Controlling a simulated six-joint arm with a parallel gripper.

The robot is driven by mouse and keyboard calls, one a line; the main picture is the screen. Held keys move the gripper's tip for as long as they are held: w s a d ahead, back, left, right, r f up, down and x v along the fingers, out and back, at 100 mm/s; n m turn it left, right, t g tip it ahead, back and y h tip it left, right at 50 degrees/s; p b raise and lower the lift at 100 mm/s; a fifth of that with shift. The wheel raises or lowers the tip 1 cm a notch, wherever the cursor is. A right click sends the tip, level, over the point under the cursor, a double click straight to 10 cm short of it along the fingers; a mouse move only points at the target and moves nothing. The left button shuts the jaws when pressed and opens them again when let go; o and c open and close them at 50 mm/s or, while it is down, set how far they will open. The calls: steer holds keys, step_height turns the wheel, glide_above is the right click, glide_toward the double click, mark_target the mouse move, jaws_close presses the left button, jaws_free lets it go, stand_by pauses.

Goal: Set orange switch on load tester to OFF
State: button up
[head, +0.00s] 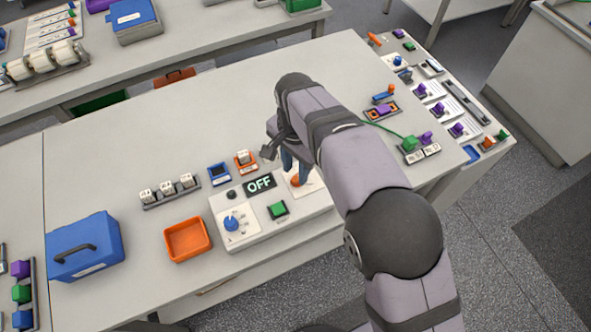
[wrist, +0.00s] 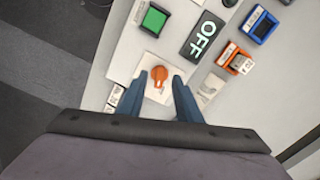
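The load tester (head: 305,208) is a pale box near the table's front edge. Its dark display (head: 260,184) reads OFF, and this display also shows in the wrist view (wrist: 206,38). The orange switch (wrist: 159,77) sits on a white plate, with a round body and a narrower tab.
The tester also carries a green button (head: 278,209) and a blue knob (head: 232,224). An orange tray (head: 188,240) and a blue case (head: 86,247) stand to the left. Small orange (head: 244,161) and blue (head: 219,174) modules stand just behind the tester. Open tabletop lies behind these.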

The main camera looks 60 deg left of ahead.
mark_target(296, 179)
steer(key=shift+f+p, duration=0.35)
steer(key=shift+f, duration=0.95)
jaws_close()
steer(key=shift+w+d+n, duration=0.1)
steer(key=shift+n, duration=1.9)
jaws_free()
steer(key=shift+r, duration=0.1)
steer(key=shift+r+b, duration=1.4)
steer(key=shift+r, duration=2.25)
